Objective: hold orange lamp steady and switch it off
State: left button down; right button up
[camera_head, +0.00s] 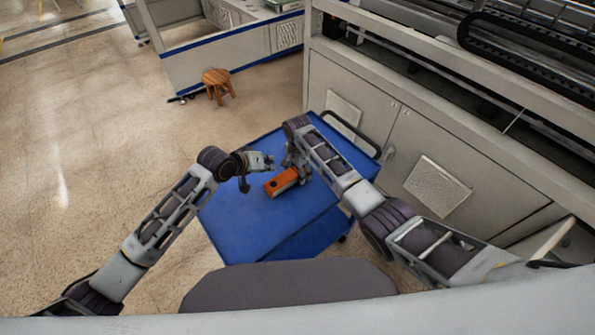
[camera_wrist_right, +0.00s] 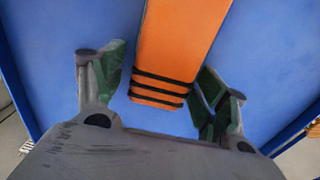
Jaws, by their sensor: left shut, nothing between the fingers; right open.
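My left gripper (camera_head: 270,161) is shut and empty, just above and left of the lamp.
The cart has raised edges and a black handle (camera_head: 352,134) at its far right. A large grey machine (camera_head: 400,130) stands close along the right. A wooden stool (camera_head: 217,84) stands on the open floor behind. The cart top left of the lamp is clear.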

notch_tip(320, 180, up, 12)
dwell(0.7)
jog(key=shift+s+a+f, duration=0.1)
jog(key=shift+f, duration=0.1)
dwell(0.5)
